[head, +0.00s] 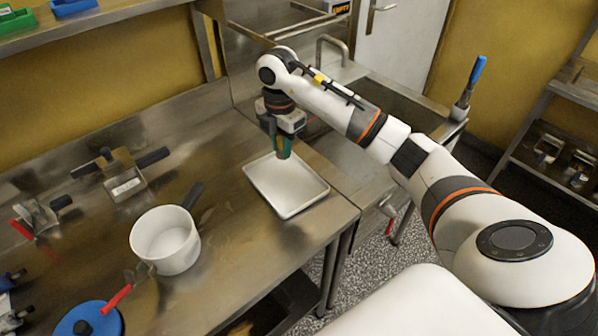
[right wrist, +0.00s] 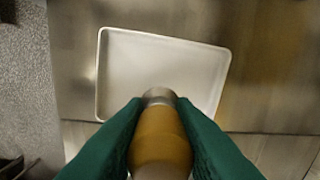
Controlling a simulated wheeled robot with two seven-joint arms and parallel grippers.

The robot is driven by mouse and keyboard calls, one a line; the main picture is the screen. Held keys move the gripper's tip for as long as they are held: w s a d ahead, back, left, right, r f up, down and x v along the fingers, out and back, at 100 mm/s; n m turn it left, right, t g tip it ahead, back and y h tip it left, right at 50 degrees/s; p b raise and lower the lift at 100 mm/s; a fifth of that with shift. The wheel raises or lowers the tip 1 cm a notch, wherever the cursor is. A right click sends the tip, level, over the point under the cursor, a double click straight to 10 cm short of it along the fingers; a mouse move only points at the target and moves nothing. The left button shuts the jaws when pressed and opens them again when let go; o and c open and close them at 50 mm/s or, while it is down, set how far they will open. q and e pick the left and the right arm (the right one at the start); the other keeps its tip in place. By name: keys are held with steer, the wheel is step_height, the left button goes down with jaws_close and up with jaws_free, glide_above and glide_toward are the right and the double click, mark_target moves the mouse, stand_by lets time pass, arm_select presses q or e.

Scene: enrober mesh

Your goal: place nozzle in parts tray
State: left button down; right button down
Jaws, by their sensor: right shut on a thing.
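The parts tray, a shallow white rectangular tray (head: 312,203), lies on the steel table near its right edge. It also shows in the right wrist view (right wrist: 112,75), and its visible inside is empty. My right gripper (head: 282,152) hangs pointing down over the far edge of the tray. In the right wrist view its green fingers (right wrist: 160,125) are shut on the nozzle (right wrist: 160,140), a yellow-brown rounded piece with a grey metal end. The nozzle is held above the tray, its metal end overlapping the tray in that view. The nozzle is hard to make out in the head view. My left gripper does not show.
A white saucepan (head: 165,240) with a dark handle stands left of the tray. A metal tool with black handles (head: 122,178) and a blue lid (head: 88,320) lie farther left. A sink (head: 385,100) with a tap (head: 333,45) is behind at the right.

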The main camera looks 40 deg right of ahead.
steer(key=p, duration=0.1)
glide_above(285, 183)
step_height(285, 183, down, 5)
steer(key=shift+w+f, duration=0.1)
steer(key=shift+f, duration=0.1)
step_height(285, 183, down, 4)
steer(key=shift+r+p, duration=0.2)
steer(key=shift+p, duration=0.35)
steer(key=shift+f, duration=0.35)
steer(key=shift+f, duration=0.1)
steer(key=shift+f, duration=0.1)
steer(key=c, duration=1.2)
jaws_free()
